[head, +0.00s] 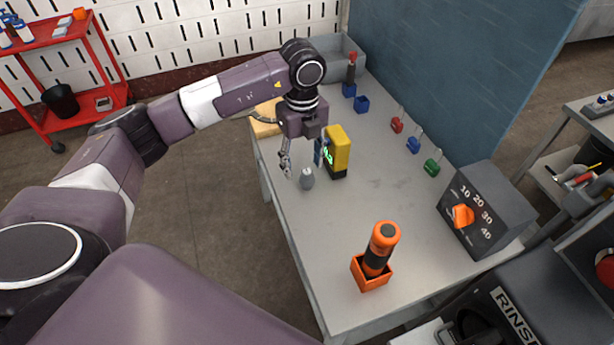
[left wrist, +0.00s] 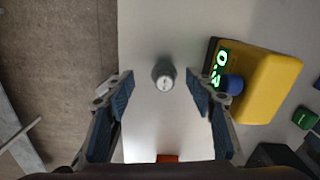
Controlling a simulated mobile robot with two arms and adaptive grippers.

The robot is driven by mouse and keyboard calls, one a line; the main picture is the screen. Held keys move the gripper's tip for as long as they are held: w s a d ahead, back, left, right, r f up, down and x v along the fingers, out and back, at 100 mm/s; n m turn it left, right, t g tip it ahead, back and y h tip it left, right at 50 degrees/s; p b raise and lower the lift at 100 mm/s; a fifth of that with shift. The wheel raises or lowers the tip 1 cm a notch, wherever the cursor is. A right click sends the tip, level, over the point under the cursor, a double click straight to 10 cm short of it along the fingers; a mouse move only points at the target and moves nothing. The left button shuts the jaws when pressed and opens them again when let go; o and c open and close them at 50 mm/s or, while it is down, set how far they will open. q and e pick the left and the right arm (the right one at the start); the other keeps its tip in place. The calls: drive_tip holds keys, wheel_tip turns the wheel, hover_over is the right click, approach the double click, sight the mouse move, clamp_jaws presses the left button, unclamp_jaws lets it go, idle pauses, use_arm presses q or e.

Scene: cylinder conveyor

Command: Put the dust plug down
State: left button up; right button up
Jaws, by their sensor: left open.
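A small grey cylindrical plug (head: 306,179), which looks like the dust plug, stands on the grey table (head: 352,225) near its left edge. In the left wrist view the plug (left wrist: 163,74) is between and slightly beyond the fingertips, with clear gaps on both sides. My left gripper (head: 303,160) is open and empty, pointing down over the plug. Its two blue-padded fingers (left wrist: 160,90) are spread wide in the left wrist view. My right gripper is not in view.
A yellow device (head: 338,150) with a green display stands just right of the left gripper, close to one finger. An orange-and-black cylinder (head: 382,245) stands in an orange holder. A dial box (head: 485,210) is at right. The table's middle is clear.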

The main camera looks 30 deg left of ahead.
sight(307, 171)
use_arm(q)
drive_tip(key=f, duration=0.2)
drive_tip(key=d+f+p, duration=0.1)
drive_tip(key=shift+f, duration=0.85)
drive_tip(key=c, duration=1.4)
drive_tip(key=shift+o, duration=0.2)
drive_tip(key=shift+w+r, duration=0.1)
drive_tip(key=shift+r, duration=0.1)
